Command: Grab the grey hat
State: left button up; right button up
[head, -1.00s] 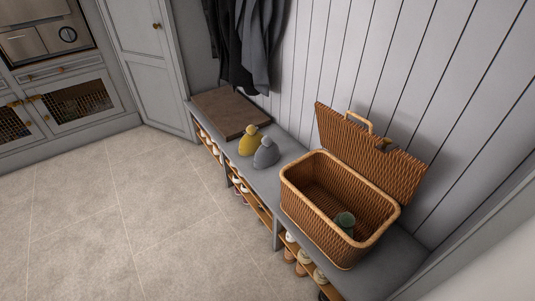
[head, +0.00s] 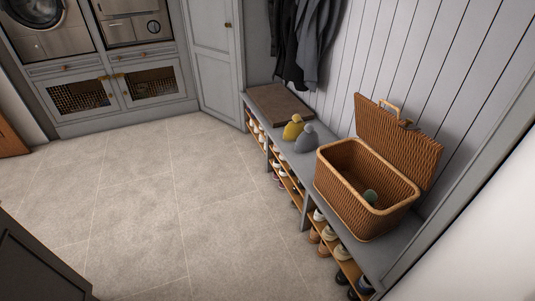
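The grey hat (head: 307,139) sits on the grey bench (head: 286,161), with a pompom on top. It stands just right of a yellow hat (head: 293,127) and left of the wicker basket. The two hats look close together; I cannot tell whether they touch. Neither of my grippers shows in the head view.
An open wicker basket (head: 341,197) stands on the bench's right part, lid up, with a green item (head: 370,197) inside. A brown cushion (head: 278,104) lies at the far end. Shoes fill shelves below. Coats (head: 305,45) hang above. The tiled floor (head: 180,210) is clear.

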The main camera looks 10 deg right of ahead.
aim_at(308, 140)
jog(key=u, duration=0.1)
jog(key=k, duration=0.4)
jog(key=u, duration=0.5)
jog(key=i, duration=1.45)
jog(key=z, duration=0.85)
jog(key=i, duration=0.95)
jog(key=z, duration=1)
